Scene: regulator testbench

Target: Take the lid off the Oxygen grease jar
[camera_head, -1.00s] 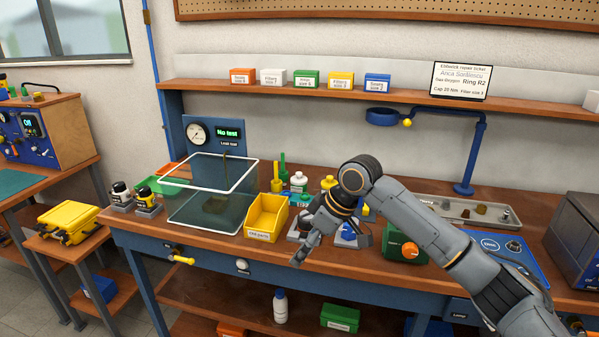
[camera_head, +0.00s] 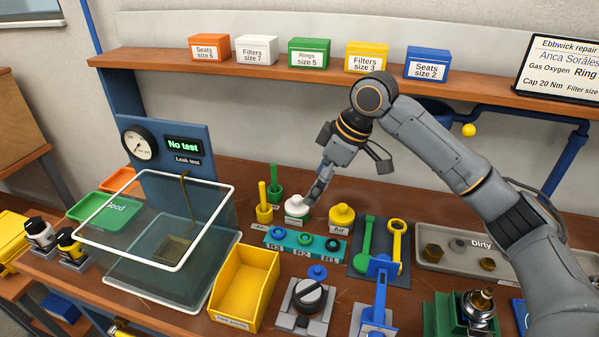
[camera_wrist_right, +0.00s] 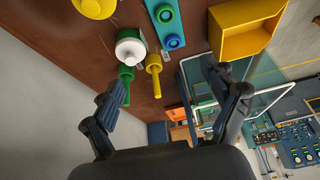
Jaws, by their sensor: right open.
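A small jar with a white lid and a green band (camera_head: 296,208) stands upright on the bench, its lid on. It also shows in the right wrist view (camera_wrist_right: 130,50). I cannot read its label; its white and green look suits the Oxygen grease jar. A yellow jar (camera_head: 341,217) with a tag reading Air stands just right of it. My right gripper (camera_head: 312,192) is just behind and right of the white lid in the head view. In the wrist view its fingers (camera_wrist_right: 170,88) are apart and empty, with the jar beyond them. My left gripper is not in view.
A green brush pot (camera_head: 274,192) and a yellow one (camera_head: 264,212) stand close left of the jar. A teal ring holder (camera_head: 305,243) lies in front. The glass tank (camera_head: 165,270) and yellow bin (camera_head: 245,285) are front left. Bench behind the jars is clear.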

